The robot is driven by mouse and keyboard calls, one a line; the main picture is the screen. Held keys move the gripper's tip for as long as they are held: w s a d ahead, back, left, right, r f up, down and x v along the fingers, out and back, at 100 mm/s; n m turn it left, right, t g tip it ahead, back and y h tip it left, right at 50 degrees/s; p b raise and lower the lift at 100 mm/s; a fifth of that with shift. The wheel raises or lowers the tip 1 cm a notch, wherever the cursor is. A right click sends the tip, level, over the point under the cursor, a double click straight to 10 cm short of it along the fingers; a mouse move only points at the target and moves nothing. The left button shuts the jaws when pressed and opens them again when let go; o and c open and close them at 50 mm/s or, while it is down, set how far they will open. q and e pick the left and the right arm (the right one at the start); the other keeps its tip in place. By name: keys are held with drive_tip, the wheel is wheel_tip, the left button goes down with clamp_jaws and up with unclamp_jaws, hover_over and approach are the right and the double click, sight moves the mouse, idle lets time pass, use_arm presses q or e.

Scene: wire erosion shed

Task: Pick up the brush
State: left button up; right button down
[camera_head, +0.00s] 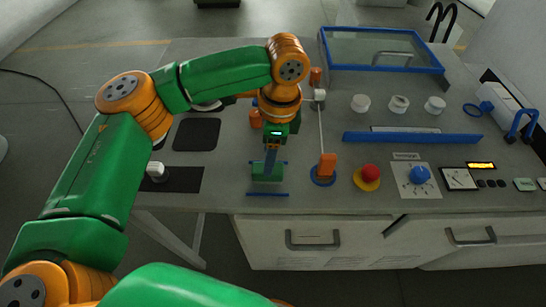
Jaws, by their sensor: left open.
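My left gripper (269,167) hangs down from the orange wrist over the front middle of the grey bench (225,185). It is open, and I see nothing held in it. A small green piece (267,174) with thin blue bars at its front and back is right at the fingertips; I cannot tell whether it touches them. I cannot make out the brush for certain. Part of the bench behind the forearm and wrist is hidden. My right gripper is not in view.
A taut wire (320,128) runs beside the gripper to an orange post (327,165). A red button (370,173) and blue knob (420,174) are to its right. Dark pads (197,135) lie left. A blue-framed glass cover (383,52) is at the back, behind white cylinders (398,103).

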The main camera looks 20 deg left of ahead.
use_arm(q)
drive_tip(key=shift+s+f+p, duration=0.3)
drive_tip(key=shift+s+f, duration=0.05)
drive_tip(key=shift+f, duration=0.3)
drive_tip(key=shift+s+f+p, duration=0.3)
drive_tip(key=shift+f, duration=0.3)
wheel_tip(320, 180, down, 3)
drive_tip(key=shift+w+a+r, duration=0.1)
drive_tip(key=shift+r, duration=0.1)
drive_tip(key=shift+w+f, duration=0.2)
drive_tip(key=shift+w, duration=0.1)
drive_tip(key=shift+s+r, duration=0.15)
drive_tip(key=shift+s, duration=0.05)
clamp_jaws()
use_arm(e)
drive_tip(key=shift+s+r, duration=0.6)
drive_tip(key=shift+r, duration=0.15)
use_arm(q)
drive_tip(key=shift+w, duration=0.1)
